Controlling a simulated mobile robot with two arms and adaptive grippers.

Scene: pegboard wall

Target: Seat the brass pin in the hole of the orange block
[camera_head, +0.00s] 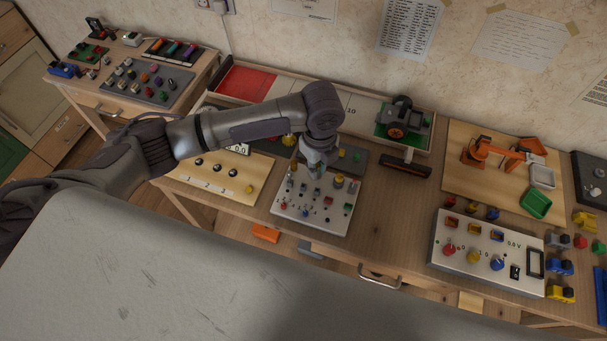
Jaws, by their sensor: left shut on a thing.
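My left gripper (316,171) points down over the white peg panel (325,226) in the middle of the bench. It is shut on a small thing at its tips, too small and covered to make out. Several small pegs and knobs stand on the panel around it, among them a green one (348,208), a red one (284,211) and a yellowish knob (338,181). I cannot tell the brass pin or the orange block with its hole among these small parts. My right gripper is not in view.
A wooden board with black knobs (216,184) lies left of the panel. A dark bar (405,169) and a green-based motor model (402,120) are to the right. A switch panel (486,250) stands further right. Bare bench (385,225) lies between the two panels.

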